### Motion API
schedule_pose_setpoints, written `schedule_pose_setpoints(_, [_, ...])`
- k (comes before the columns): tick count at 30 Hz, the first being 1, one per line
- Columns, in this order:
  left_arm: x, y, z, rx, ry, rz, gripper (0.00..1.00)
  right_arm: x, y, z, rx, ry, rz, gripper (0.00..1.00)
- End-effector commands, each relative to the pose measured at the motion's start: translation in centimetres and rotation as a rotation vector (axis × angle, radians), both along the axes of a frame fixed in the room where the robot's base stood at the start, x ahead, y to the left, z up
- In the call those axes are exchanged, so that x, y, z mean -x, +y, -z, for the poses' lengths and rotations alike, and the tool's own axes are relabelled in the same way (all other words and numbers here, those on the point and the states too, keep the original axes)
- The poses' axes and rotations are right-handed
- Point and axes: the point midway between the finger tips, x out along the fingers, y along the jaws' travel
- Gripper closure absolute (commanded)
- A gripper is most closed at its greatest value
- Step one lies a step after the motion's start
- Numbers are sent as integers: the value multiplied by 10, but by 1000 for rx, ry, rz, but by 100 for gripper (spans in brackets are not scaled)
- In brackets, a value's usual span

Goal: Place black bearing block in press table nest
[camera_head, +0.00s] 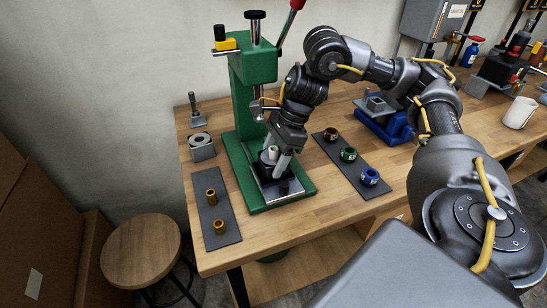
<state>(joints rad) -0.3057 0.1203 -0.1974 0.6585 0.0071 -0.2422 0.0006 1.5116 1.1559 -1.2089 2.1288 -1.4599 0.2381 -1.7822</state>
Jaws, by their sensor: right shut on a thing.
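The green arbor press (253,68) stands near the left end of the bench. Its press table (268,193) is a grey plate on the green base. My right gripper (276,163) reaches down over this plate from the right, below the press ram. It is shut on the black bearing block (265,167), which is partly hidden by the fingers. The block is at or just above the plate; I cannot tell if it touches. A small dark part (284,187) shows on the plate in front of the block. The nest is not clearly visible. My left gripper is not in view.
A grey block with a round bore (202,146) stands left of the press. A blue vise (386,123) stands behind. A wooden stool (141,250) is at lower left.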

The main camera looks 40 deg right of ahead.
Motion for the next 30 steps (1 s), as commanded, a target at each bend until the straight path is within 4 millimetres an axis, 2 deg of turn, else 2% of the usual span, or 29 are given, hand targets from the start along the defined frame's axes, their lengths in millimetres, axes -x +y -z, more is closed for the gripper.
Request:
schedule_pose_setpoints(1, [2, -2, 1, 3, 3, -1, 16, 0, 0, 1, 0, 0, 0, 36])
schedule_pose_setpoints(6, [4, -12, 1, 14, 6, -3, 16, 0, 0, 1, 0, 0, 0, 17])
schedule_pose_setpoints(13, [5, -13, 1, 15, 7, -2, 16, 0, 0, 0, 0, 0, 0, 17])
schedule_pose_setpoints(17, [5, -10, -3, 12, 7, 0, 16, 0, -2, -7, 1, -2, 1, 17])
schedule_pose_setpoints(20, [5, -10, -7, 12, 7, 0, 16, 1, -6, -20, 1, -3, 1, 17])
schedule_pose_setpoints(26, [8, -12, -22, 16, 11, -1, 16, 6, -21, -60, 1, -6, 2, 17])
schedule_pose_setpoints(30, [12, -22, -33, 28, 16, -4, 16, 9, -30, -85, 1, -5, 2, 17])
